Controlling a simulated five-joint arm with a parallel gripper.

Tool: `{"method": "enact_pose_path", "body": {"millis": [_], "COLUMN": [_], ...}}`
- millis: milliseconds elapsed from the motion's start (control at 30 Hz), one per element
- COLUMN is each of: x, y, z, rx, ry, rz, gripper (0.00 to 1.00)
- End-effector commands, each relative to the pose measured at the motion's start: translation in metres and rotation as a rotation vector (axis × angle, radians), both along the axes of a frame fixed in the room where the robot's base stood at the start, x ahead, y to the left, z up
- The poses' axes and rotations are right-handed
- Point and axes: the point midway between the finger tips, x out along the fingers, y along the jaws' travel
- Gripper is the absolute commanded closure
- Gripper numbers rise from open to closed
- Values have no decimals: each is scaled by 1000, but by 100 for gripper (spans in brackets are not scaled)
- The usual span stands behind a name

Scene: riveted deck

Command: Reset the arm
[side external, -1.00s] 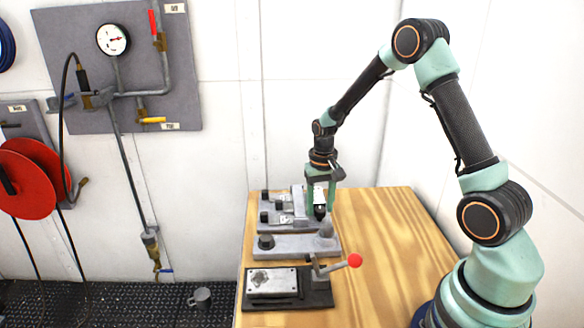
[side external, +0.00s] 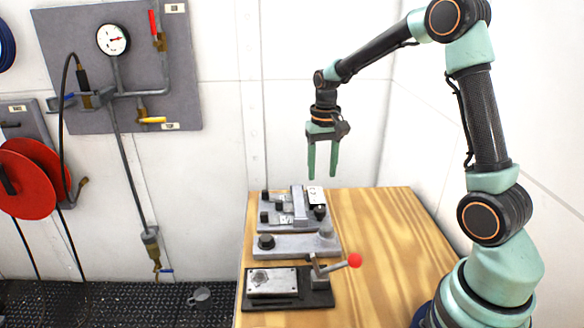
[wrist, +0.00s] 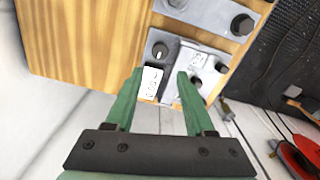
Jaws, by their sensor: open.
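My gripper (side external: 323,160) is open and empty, with its two green fingers pointing down. It hangs in the air above the back of the wooden table, clear of the fixtures below it. In the wrist view my gripper (wrist: 157,78) has its fingers spread wide, with a grey fixture seen beyond and between them. That grey fixture (side external: 298,215) stands at the back of the table and carries several dark knobs and a small white labelled block (side external: 316,196). The white block also shows in the wrist view (wrist: 151,82), near the left fingertip in the picture, with nothing gripping it.
A grey plate (side external: 290,246) with a dark knob and a grey cone lies in front of the fixture. Nearest is a black base with a red-knobbed lever (side external: 355,260). The table's right side (side external: 390,250) is bare. A gauge panel (side external: 125,70) hangs on the wall.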

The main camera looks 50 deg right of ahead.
Motion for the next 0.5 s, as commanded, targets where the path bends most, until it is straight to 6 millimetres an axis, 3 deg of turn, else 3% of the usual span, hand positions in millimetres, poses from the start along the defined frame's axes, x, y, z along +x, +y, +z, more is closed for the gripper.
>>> {"method": "enact_pose_path", "body": {"millis": [133, 500], "x": [0, 0], "y": [0, 1], "z": [10, 12], "rx": [0, 0], "ry": [0, -2], "rz": [0, 2], "gripper": [46, 46]}}
